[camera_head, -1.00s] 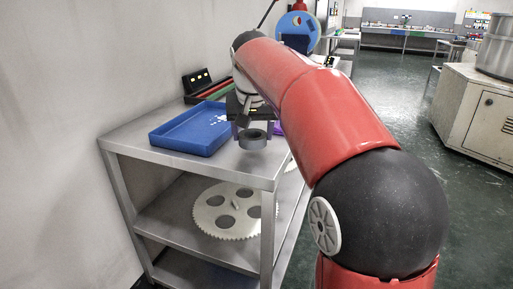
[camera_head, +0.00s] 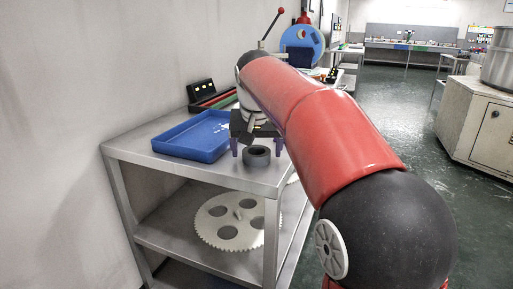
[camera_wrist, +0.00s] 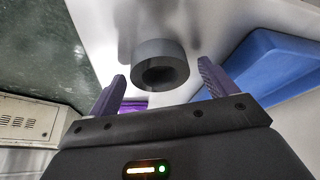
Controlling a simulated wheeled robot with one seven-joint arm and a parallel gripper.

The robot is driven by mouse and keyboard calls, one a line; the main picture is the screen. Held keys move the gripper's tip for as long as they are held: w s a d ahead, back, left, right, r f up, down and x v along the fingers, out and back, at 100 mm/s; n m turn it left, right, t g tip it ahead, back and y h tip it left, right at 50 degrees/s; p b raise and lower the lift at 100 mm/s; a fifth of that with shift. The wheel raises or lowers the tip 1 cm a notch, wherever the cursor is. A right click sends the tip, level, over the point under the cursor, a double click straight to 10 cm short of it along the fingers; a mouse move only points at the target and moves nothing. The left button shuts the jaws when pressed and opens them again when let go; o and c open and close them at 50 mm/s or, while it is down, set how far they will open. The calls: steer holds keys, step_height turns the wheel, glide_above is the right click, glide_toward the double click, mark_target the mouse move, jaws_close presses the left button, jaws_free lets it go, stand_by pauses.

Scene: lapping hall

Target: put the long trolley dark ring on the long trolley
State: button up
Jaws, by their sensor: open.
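The dark ring (camera_head: 257,156) lies flat on the bare grey top of the long trolley (camera_head: 215,176), near its front right corner. My gripper (camera_head: 256,148) is over it, with one purple finger on each side. In the wrist view the dark ring (camera_wrist: 160,64) sits just beyond the fingertips, and my gripper (camera_wrist: 162,80) is open with gaps between ring and fingers. The ring's hole faces the wrist camera. Nothing is held.
A blue tray (camera_head: 193,136) is on the trolley top left of the ring. A pale toothed disc (camera_head: 230,220) lies on the lower shelf. A purple thing (camera_wrist: 133,104) shows between the fingers.

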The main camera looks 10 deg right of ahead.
steer(key=shift+r, duration=0.3)
steer(key=p+v, duration=0.2)
steer(key=v, duration=0.9)
steer(key=shift+s+r, duration=0.3)
steer(key=shift+r, duration=0.05)
steer(key=shift+s, duration=0.1)
steer(key=s+d+f+n+t+y, duration=0.1)
steer(key=s+f+n, duration=0.1)
steer(key=s+f, duration=2.1)
steer(key=shift+s+f+n, duration=0.3)
steer(key=shift+f, duration=0.25)
